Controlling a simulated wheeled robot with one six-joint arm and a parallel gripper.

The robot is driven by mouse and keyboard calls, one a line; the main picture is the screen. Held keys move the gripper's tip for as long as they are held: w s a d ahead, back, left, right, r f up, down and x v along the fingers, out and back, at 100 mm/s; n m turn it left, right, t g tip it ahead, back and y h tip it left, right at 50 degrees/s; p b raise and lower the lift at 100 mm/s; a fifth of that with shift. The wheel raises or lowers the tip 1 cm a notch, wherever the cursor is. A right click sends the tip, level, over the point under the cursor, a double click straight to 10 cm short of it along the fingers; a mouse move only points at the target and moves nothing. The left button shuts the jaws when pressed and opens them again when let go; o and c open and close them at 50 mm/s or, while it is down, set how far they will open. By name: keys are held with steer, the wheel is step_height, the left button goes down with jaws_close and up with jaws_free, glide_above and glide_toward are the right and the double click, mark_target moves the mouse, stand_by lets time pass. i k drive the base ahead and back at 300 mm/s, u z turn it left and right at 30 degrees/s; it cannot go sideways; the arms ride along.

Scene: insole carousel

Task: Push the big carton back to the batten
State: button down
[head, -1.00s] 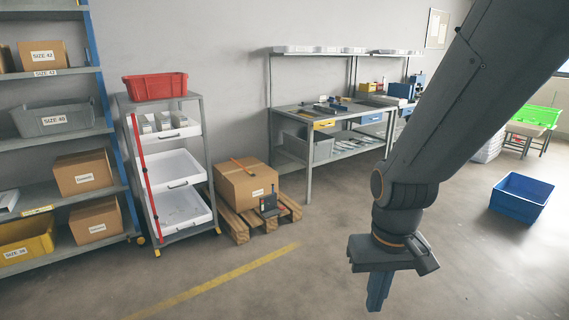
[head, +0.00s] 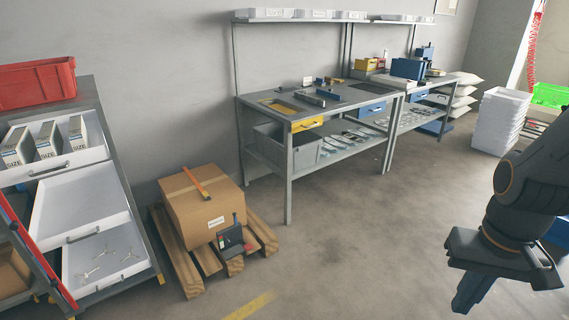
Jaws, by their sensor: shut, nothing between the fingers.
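The big carton (head: 190,215) is a brown taped box with a small white label, sitting on a wooden pallet (head: 182,262) near the grey wall. An orange-brown strip (head: 197,182) lies across its top; I cannot tell whether this is the batten. A small dark device (head: 231,241) stands at the carton's front right, on the pallet. My gripper (head: 474,292) is at the lower right, pointing down, shut and empty. It is well apart from the carton, with open floor between them.
A rack with white trays (head: 82,208) and a red bin (head: 36,84) stands left of the pallet. A workbench (head: 289,196) with a yellow drawer stands to its right. White stacked crates (head: 500,121) are at the back right. The middle floor is clear.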

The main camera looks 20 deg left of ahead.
mark_target(197, 219)
steer(key=u, duration=0.25)
steer(key=i, duration=1.9)
steer(key=u, duration=1.4)
steer(key=i, duration=1.2)
steer(key=u, duration=0.8)
